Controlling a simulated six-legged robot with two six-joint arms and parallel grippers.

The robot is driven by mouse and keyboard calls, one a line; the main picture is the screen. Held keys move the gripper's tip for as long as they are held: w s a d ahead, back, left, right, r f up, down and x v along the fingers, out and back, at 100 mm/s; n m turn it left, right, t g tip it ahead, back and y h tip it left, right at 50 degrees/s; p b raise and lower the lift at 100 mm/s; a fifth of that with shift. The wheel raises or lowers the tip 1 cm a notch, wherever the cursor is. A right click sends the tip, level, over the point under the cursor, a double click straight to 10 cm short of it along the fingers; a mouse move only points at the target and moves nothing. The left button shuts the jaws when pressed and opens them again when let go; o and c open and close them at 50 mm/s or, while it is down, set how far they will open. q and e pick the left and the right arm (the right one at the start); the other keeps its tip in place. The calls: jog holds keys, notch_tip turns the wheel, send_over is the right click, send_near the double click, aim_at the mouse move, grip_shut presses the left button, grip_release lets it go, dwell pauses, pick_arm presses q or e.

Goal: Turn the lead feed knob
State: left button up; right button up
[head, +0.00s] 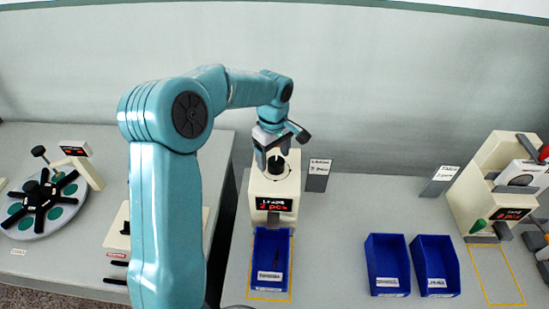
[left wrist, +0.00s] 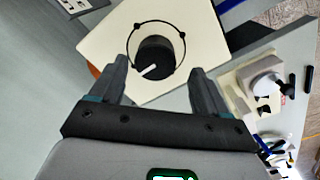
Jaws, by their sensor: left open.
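The lead feed knob (left wrist: 157,55) is a black round knob with a white pointer line, on top of a cream box. In the left wrist view a thin ring with small dots surrounds it. In the head view the knob (head: 277,163) shows on the cream lead feeder (head: 272,192), whose display has red text. My left gripper (head: 276,155) is open just above it. In the left wrist view the two fingers of my left gripper (left wrist: 163,82) stand apart, one to each side of the knob's near edge. Contact cannot be told. My right gripper is not in view.
A blue bin (head: 270,262) stands in front of the feeder. Two more blue bins (head: 388,265) (head: 436,265) stand to the right. A cream machine (head: 495,185) is at the far right, and a turntable with black arms (head: 45,200) at the far left. Bench behind the two bins is clear.

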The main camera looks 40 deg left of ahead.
aim_at(278, 160)
pick_arm(q)
jog(key=f, duration=0.1)
jog(key=d+f, duration=0.1)
jog(key=shift+w+f, duration=0.3)
jog(key=shift+w, duration=0.1)
jog(key=shift+w+a+f, duration=0.1)
jog(key=shift+a+f, duration=0.05)
jog(key=shift+s+a, duration=0.25)
jog(key=shift+s, duration=0.15)
jog(key=shift+d, duration=0.1)
jog(key=c, duration=0.4)
jog(key=shift+w+d, duration=0.15)
jog(key=shift+w, duration=0.1)
jog(key=c, duration=0.6)
jog(key=shift+s, duration=0.1)
jog(key=shift+c, duration=0.2)
